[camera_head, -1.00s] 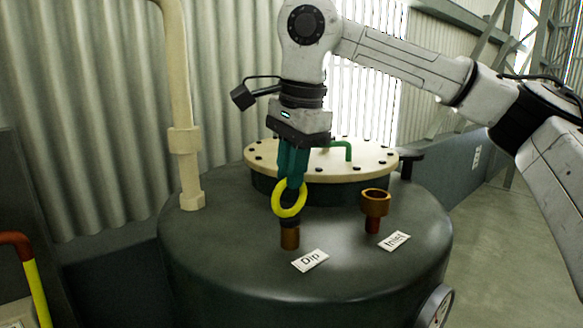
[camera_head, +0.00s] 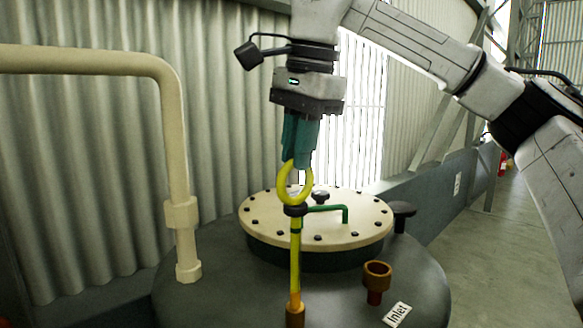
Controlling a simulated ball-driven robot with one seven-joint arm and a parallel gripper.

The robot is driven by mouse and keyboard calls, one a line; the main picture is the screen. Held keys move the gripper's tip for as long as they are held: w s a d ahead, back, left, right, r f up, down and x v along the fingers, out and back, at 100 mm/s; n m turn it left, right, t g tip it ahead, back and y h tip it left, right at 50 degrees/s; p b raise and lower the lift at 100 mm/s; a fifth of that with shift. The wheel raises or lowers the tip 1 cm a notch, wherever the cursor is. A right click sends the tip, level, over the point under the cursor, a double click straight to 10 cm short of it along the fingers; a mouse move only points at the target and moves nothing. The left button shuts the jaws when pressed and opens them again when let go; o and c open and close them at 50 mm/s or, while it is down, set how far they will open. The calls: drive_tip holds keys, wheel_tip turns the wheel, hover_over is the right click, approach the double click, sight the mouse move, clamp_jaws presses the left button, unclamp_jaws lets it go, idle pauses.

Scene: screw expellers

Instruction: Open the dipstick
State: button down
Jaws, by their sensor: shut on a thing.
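The dipstick (camera_head: 295,255) has a yellow ring handle, a dark collar below it and a yellow rod. It stands about upright, raised well above the brown dip pipe (camera_head: 295,316) on the dark tank. The rod's lower end, orange-brown, meets the pipe's mouth; whether its tip is inside is hard to tell. My gripper (camera_head: 297,160), with teal fingers, is shut on the top of the yellow ring (camera_head: 294,183). The Dip label is out of view.
The tank's bolted cream lid (camera_head: 270,232) with a green handle (camera_head: 345,213) is just behind the dipstick. A brown inlet pipe (camera_head: 377,270) and its Inlet label (camera_head: 397,314) are at right. A cream pipe (camera_head: 180,170) rises at left before the corrugated wall.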

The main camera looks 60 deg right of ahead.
drive_tip(key=shift+r, duration=1)
drive_tip(key=c, duration=1.1)
unclamp_jaws()
drive_tip(key=shift+s+a+r+b, duration=0.1)
drive_tip(key=shift+s+r, duration=0.1)
drive_tip(key=shift+r, duration=1)
drive_tip(key=shift+s+r+b, duration=0.1)
drive_tip(key=shift+s+r, duration=0.15)
drive_tip(key=shift+r, duration=0.95)
drive_tip(key=shift+s+a+r+b, duration=0.1)
drive_tip(key=shift+s+r, duration=0.1)
drive_tip(key=shift+r, duration=1)
